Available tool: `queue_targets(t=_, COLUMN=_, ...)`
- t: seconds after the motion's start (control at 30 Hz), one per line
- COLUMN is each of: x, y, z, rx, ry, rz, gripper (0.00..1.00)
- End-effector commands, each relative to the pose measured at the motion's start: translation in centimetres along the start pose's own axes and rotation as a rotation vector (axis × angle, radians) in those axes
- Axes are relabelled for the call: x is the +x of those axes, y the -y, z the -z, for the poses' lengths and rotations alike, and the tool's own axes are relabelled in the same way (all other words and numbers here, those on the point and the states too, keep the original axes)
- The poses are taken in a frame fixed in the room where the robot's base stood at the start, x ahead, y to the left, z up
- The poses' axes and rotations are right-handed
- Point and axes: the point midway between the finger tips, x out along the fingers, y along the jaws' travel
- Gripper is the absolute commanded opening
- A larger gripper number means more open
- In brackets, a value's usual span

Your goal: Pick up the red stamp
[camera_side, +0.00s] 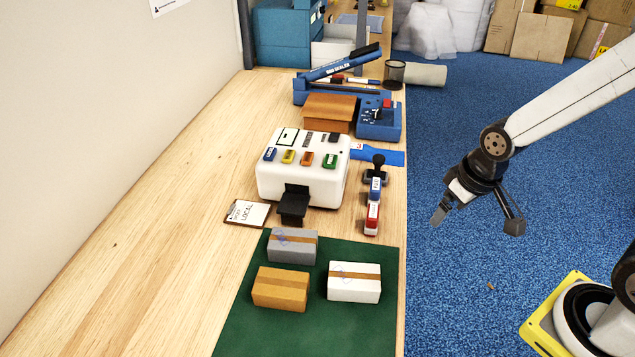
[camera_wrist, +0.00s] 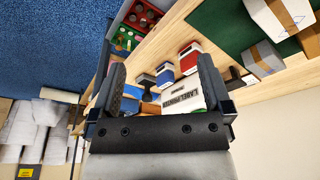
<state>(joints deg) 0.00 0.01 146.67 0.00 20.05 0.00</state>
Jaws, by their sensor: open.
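The red stamp (camera_side: 372,217) stands on the wooden table near its right edge, with a white band around it. The blue stamp (camera_side: 375,189) stands just behind it, and a black-handled stamp (camera_side: 376,168) stands behind that. In the wrist view the red stamp (camera_wrist: 190,57) shows between and beyond the fingers, beside the blue stamp (camera_wrist: 165,75). My gripper (camera_side: 478,219) is open and empty. It hangs over the blue carpet, to the right of the table and apart from the stamps. Its fingers (camera_wrist: 158,85) are spread wide in the wrist view.
A green mat (camera_side: 235,325) in front holds grey (camera_side: 292,246), tan (camera_side: 280,288) and white (camera_side: 353,282) cartons. A white label printer (camera_side: 300,178) stands left of the stamps. A blue bag sealer (camera_side: 335,80) is farther back. The left of the table is clear.

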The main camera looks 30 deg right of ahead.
Motion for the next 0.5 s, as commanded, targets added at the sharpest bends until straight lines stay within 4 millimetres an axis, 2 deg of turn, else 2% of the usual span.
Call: queue_targets(t=0.5, x=0.10, y=0.08, z=0.21, rx=0.042, ry=0.001, rz=0.005, gripper=1.00)
